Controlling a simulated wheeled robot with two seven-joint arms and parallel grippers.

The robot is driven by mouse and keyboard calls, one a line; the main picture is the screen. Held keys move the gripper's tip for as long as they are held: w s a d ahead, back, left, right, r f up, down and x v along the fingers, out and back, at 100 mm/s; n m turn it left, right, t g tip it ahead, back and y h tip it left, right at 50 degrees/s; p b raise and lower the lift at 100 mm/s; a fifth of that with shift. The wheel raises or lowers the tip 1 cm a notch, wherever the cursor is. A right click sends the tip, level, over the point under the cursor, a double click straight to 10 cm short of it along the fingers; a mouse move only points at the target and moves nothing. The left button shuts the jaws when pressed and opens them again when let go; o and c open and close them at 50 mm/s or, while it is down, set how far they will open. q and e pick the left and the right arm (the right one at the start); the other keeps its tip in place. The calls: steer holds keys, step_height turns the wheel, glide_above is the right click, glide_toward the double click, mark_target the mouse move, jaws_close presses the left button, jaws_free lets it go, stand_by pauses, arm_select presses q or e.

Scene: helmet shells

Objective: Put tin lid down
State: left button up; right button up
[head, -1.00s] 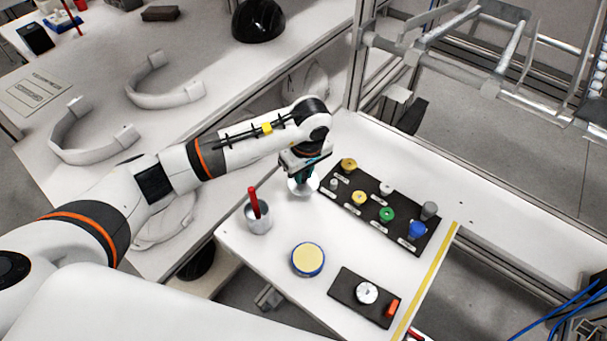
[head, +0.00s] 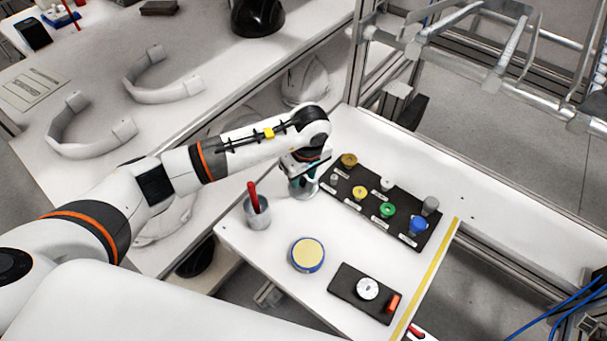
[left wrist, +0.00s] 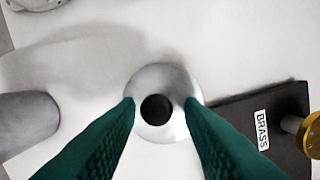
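The tin lid is a silver disc with a black knob (left wrist: 157,107). In the head view its pale rim (head: 304,193) shows on the table's left part, under my left gripper (head: 298,176). In the left wrist view the green fingertips (left wrist: 159,103) stand on either side of the knob, with a visible gap on each side, so the gripper looks open. The lid seems to lie flat on the white table. The open tin (head: 307,255), blue-rimmed with a pale yellow top, stands nearer the table's front. My right gripper is not in view.
A black labelled board (head: 346,188) with several coloured knobs and pieces lies just right of the lid. A grey cup (head: 258,214) with a red-handled tool stands to its left. A black plate (head: 345,284) with a white dial lies at the front right.

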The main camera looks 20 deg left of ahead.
mark_target(307, 190)
arm_select(q)
steer(key=shift+o, duration=0.4)
steer(key=shift+r, duration=0.1)
steer(key=shift+r+p, duration=0.25)
steer(key=shift+p, duration=0.1)
steer(key=shift+r+p, duration=0.45)
steer(key=shift+p, duration=0.1)
step_height(307, 190, up, 12)
steer(key=d+b, duration=0.1)
steer(key=b, duration=0.2)
steer(key=shift+s+f, duration=0.2)
steer(key=shift+s, duration=0.25)
steer(key=shift+d+f, duration=0.1)
